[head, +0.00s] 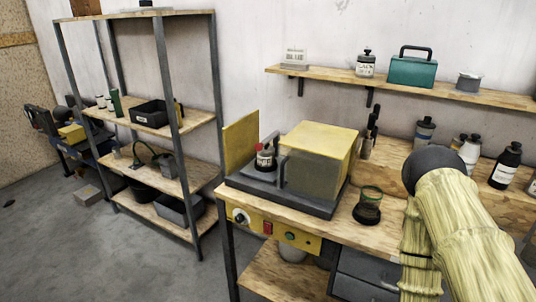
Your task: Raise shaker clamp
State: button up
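A shaker-like machine (275,192) with a dark grey base stands on the workbench. A yellow-topped box (319,139) covers its right side, and a yellow panel (240,142) stands upright at its left. A small can (265,160) with a pale label and some red sits on the base between them. A dark upright part beside and above the can may be the clamp; it is too small to tell whether it touches the can. My arm, in a pale yellow sleeve with a dark rounded joint, enters at the right. My gripper is not visible.
A yellow control panel (278,233) with a red switch is on the bench front. Several bottles, including a black one (506,166), stand farther right. A wall shelf (420,87) holds a green toolbox (412,70). A shelving rack (163,176) stands left.

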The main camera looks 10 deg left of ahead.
aim_at(259, 146)
jog(key=z, duration=0.05)
jog(key=k, duration=1.15)
jog(key=u, duration=1.05)
jog(key=i, duration=1.4)
jog(key=z, duration=0.55)
